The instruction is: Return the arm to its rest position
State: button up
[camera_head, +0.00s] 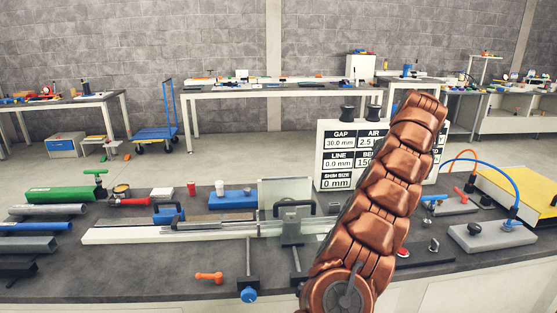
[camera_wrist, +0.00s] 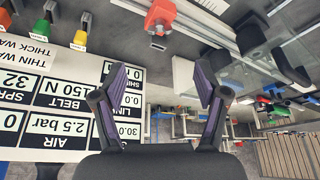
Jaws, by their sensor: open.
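My copper-coloured arm (camera_head: 382,190) rises from the bottom of the head view and leans up to the right, in front of the bench and the white sign. My gripper (camera_wrist: 163,80) shows in the wrist view with its two dark, purple-padded fingers spread apart. Nothing is between the fingers. The wrist view appears upside down, with the sign (camera_wrist: 62,112) filling its left side. In the head view I cannot make out the gripper clearly at the arm's far end.
The dark bench (camera_head: 150,278) carries a white rail (camera_head: 115,235), an orange part (camera_head: 209,277), a blue block (camera_head: 233,199) and tubes (camera_head: 48,209) at left. The white sign (camera_head: 333,185) stands behind my arm. Blue and orange hoses (camera_head: 497,166) arch at right. Open floor (camera_head: 215,155) lies beyond.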

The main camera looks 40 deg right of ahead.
jog(key=w+a+r+n+y, duration=0.15)
jog(key=w+a, duration=0.25)
jog(key=a, duration=0.5)
jog(key=w+a+r+g+y+p, duration=0.1)
jog(key=w+a+r, duration=0.15)
jog(key=a, duration=0.65)
jog(key=w+a+r+n+y, duration=0.1)
jog(key=w+a, duration=0.4)
jog(key=a, duration=0.4)
jog(key=s+a+g, duration=0.1)
jog(key=s+a, duration=0.1)
jog(key=a, duration=0.9)
jog(key=s+a+f+g+h+p, duration=0.15)
jog(key=s+a+f, duration=0.25)
jog(key=s+a, duration=0.9)
jog(key=s+a+f+m+g+h, duration=0.1)
jog(key=s+f, duration=0.3)
jog(key=s, duration=0.4)
jog(key=s+a+f+m+g, duration=0.1)
jog(key=s+a+f, duration=0.3)
jog(key=s, duration=0.5)
jog(key=shift+s+a+g+h, duration=0.15)
jog(key=shift+s+g+h, duration=0.15)
jog(key=shift+g+h, duration=0.1)
jog(key=shift+f, duration=0.1)
jog(key=shift+c, duration=0.2)
